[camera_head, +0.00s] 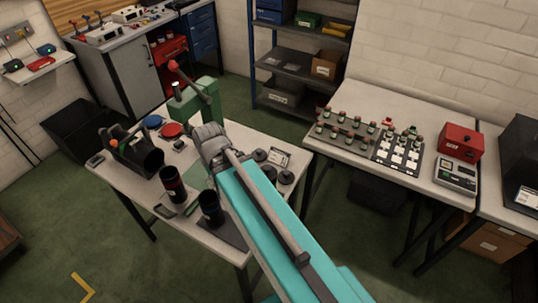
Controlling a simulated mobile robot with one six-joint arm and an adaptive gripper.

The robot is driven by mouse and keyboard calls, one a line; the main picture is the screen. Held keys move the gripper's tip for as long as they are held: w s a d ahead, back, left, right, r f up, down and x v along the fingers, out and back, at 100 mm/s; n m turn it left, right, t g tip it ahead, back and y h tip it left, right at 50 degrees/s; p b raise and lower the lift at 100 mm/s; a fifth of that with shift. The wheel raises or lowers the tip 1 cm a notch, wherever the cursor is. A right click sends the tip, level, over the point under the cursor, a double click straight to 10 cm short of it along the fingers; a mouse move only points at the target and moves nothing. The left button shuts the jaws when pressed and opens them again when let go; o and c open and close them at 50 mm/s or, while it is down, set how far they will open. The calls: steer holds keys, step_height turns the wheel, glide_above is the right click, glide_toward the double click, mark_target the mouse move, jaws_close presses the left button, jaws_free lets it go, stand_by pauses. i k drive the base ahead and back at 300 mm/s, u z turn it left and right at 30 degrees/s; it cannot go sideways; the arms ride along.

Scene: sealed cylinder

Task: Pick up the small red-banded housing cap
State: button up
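A dark upright cylinder with a red band (172,184) stands at the near left of the white work table (130,190). A second dark cylinder with a bluish band (211,208) stands to its right. Small dark round caps lie right of my arm, one at the back (260,155) and one nearer (286,177); I cannot make out a red band on either. My turquoise arm reaches over the table, and its grey end, with my gripper (210,142), is beside the green press. The fingers cannot be made out, nor whether they hold anything.
The green press (208,92) has a red-knobbed lever. A red disc (172,130), a blue disc (153,122) and a dark holder (135,152) are on the table's left. A second table (390,170) bears trays of small parts and a red box (461,142).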

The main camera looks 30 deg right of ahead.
mark_target(260, 155)
steer(key=z, duration=0.8)
steer(key=k, duration=1.2)
steer(key=u, duration=0.55)
steer(key=i, duration=1)
